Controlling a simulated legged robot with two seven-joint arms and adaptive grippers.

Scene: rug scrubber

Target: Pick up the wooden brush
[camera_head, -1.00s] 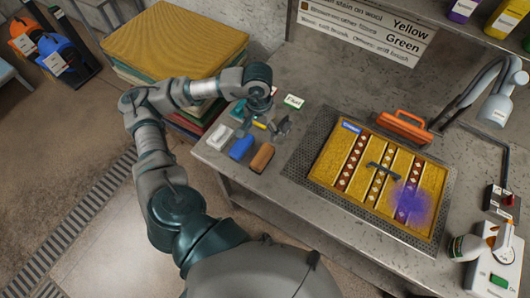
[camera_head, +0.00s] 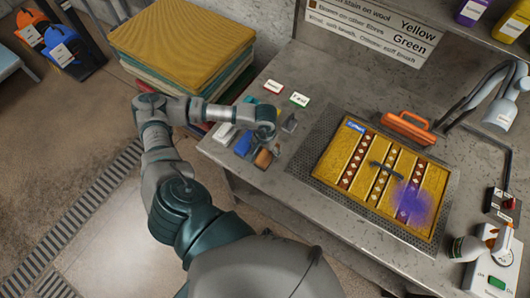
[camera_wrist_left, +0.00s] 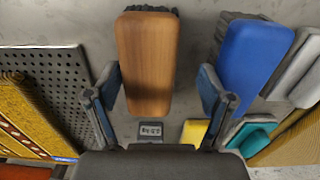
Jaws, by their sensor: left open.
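The wooden brush (camera_head: 263,158) lies on the grey workbench near its left front edge, with my left gripper (camera_head: 273,149) just above and beside it. In the left wrist view, the brush's brown block (camera_wrist_left: 147,62) with dark bristles at its far end shows between the two fingers. My left gripper (camera_wrist_left: 160,85) is open. Its left-hand finger is close to the block, and a wider gap shows at the other finger. I cannot tell whether either finger touches it. My right gripper is not in view.
A blue brush (camera_wrist_left: 254,65) lies close beside the right-hand finger, with a white brush (camera_head: 223,134) beyond it. Yellow and teal items (camera_wrist_left: 252,132) lie near the gripper. The metal grate (camera_wrist_left: 48,78) with the rug (camera_head: 330,160) is on the other side.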

